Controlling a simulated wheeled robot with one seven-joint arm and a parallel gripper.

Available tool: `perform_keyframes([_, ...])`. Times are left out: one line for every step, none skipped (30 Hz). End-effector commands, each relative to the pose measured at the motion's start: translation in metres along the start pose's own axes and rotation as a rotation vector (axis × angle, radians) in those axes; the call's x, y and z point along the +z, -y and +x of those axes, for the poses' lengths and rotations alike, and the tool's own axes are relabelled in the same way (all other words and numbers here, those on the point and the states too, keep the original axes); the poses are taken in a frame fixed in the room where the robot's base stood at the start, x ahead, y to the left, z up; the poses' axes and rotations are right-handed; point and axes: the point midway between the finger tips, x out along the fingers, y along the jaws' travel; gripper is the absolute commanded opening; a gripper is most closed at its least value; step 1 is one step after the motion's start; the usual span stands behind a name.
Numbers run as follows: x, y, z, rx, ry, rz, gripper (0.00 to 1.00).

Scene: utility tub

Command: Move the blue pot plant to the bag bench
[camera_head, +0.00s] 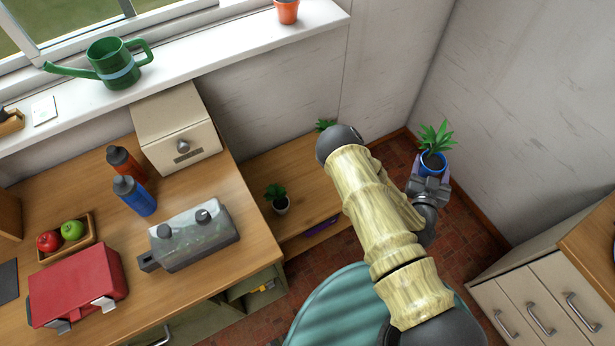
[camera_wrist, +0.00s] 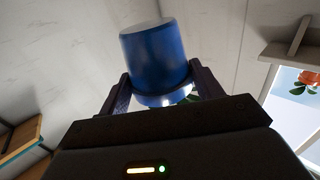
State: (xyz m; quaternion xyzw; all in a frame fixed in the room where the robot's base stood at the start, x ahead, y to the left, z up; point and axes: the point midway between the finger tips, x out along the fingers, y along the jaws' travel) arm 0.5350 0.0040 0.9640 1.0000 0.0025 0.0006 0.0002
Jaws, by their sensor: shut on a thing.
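The blue pot plant (camera_head: 432,164) has a blue pot with dark soil and green leaves. It is held upright in the air, near the room's right corner. My gripper (camera_head: 430,175) is shut on the pot, with a finger on each side. In the wrist view the blue pot (camera_wrist: 154,55) sits between the two fingers, and its leaves are mostly hidden. A low wooden bench (camera_head: 258,166), which looks like the bag bench, stands against the back wall, left of the gripper. My arm covers part of its right side.
The higher worktop (camera_head: 245,250) at left holds bottles, a grey box and a red case. Drawers (camera_head: 540,300) stand at right. Bare bench surface lies between its plants.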

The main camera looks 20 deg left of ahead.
Motion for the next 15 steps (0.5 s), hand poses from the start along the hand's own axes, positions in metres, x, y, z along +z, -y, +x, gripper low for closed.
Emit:
perform_keyframes([0.003,0.001,0.001,-0.001,-0.002,0.001,0.3])
perform_keyframes([0.005,0.001,0.001,0.0,-0.002,0.001,0.3])
perform_keyframes([0.01,0.002,0.001,0.001,-0.002,0.002,0.3])
perform_keyframes([0.014,0.002,0.002,0.002,-0.002,0.002,0.3])
perform_keyframes([0.019,0.003,0.003,0.004,-0.003,0.003,0.3])
perform_keyframes([0.027,0.005,0.004,0.005,-0.003,0.003,0.3])
perform_keyframes([0.033,0.006,0.004,0.006,-0.003,0.003,0.3])
perform_keyframes([0.04,0.008,0.005,0.006,-0.002,0.004,0.3])
perform_keyframes([0.05,0.011,0.007,0.006,-0.003,0.004,0.3])
perform_keyframes([0.057,0.013,0.008,0.006,-0.003,0.004,0.3])
perform_keyframes([0.065,0.016,0.009,0.005,-0.003,0.005,0.3])
perform_keyframes([0.074,0.019,0.011,0.004,-0.003,0.004,0.3])
perform_keyframes([0.081,0.022,0.012,0.003,-0.003,0.004,0.3])
perform_keyframes([0.088,0.025,0.013,0.002,-0.003,0.003,0.3])
perform_keyframes([0.097,0.029,0.015,0.0,-0.004,0.004,0.3])
